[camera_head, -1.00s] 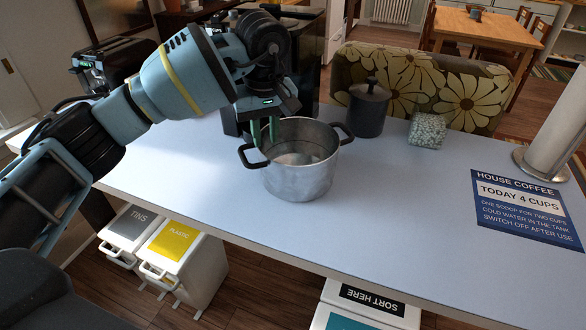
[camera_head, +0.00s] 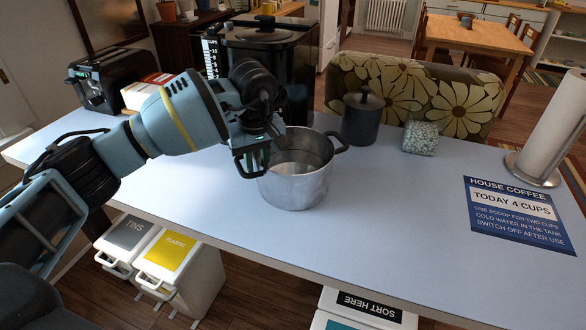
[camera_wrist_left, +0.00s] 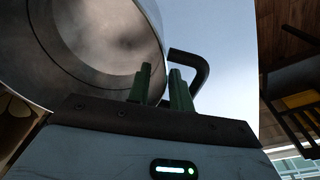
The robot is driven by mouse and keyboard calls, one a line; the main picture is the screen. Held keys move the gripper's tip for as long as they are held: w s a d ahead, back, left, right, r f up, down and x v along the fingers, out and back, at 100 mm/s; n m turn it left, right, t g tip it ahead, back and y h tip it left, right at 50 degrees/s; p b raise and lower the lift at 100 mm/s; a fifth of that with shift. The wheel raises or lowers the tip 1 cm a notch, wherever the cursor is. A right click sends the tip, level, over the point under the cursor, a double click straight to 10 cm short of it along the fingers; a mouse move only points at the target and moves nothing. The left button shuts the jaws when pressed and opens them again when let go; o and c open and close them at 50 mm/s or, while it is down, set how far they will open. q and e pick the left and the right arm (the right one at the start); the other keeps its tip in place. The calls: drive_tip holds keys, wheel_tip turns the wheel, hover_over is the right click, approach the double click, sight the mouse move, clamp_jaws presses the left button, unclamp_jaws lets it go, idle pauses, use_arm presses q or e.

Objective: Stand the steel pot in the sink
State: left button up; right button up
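The steel pot (camera_head: 298,188) stands upright on the pale counter in the head view, with black side handles. Its inside (camera_wrist_left: 105,40) and one black handle (camera_wrist_left: 203,68) show in the left wrist view. My left gripper (camera_head: 257,160) is down at the pot's left rim and handle. Its two green fingers (camera_wrist_left: 160,88) are apart, with the rim edge seen between them. I cannot tell whether they touch the pot. The pot's left handle (camera_head: 243,173) is partly hidden by the gripper. My right gripper and a sink are not in view.
A dark lidded canister (camera_head: 362,118) and a speckled block (camera_head: 421,138) stand behind and right of the pot. A coffee machine (camera_head: 268,45) is behind the gripper. A blue sign (camera_head: 517,213) and paper roll (camera_head: 556,125) are right. The front counter is clear.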

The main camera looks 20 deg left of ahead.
use_arm(q)
drive_tip(key=shift+w+a+f, duration=0.1)
drive_tip(key=shift+f, duration=0.9)
clamp_jaws()
